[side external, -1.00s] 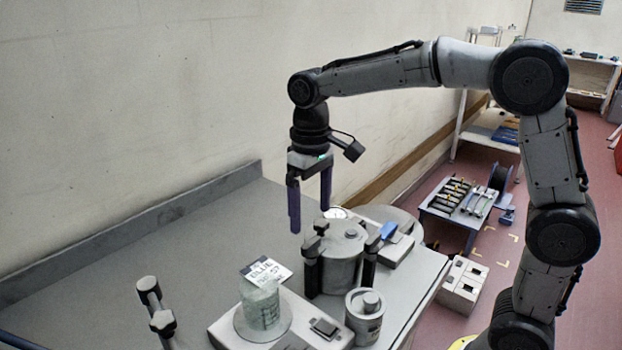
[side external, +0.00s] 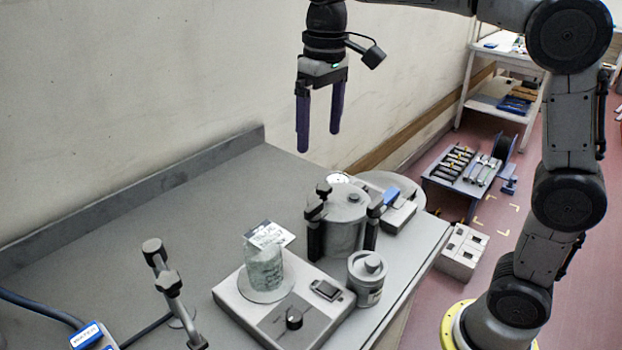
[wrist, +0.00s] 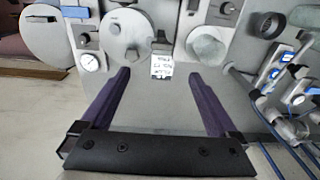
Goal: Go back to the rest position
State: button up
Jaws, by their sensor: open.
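My gripper (side external: 319,125) is open, with its two purple fingers pointing down and nothing between them. It hangs in the air above the back of the grey bench, clear of everything on it. In the wrist view the open fingers (wrist: 162,95) reach toward the bench, with a wide gap between them. The arm comes down from the right, and its upper links run off the top edge of the side view.
Below, the bench (side external: 215,195) holds a lidded grey pot (side external: 345,222) with black clamps, a canister (side external: 367,280), and a hot-plate-like unit (side external: 262,318) bearing a greenish beaker (side external: 264,268) with a label card (side external: 270,234). A clamp stand (side external: 165,280) stands left. The back-left bench is clear.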

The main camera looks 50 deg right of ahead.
jog(key=s+d+r+t, duration=0.2)
jog(key=s, duration=1)
jog(key=s+d+f+t, duration=0.1)
jog(key=s+f+t, duration=0.2)
jog(key=s+f, duration=0.5)
notch_tip(320, 180, down, 3)
jog(key=shift+s+d+f, duration=0.15)
jog(key=shift+s+f, duration=0.05)
jog(key=shift+s, duration=0.15)
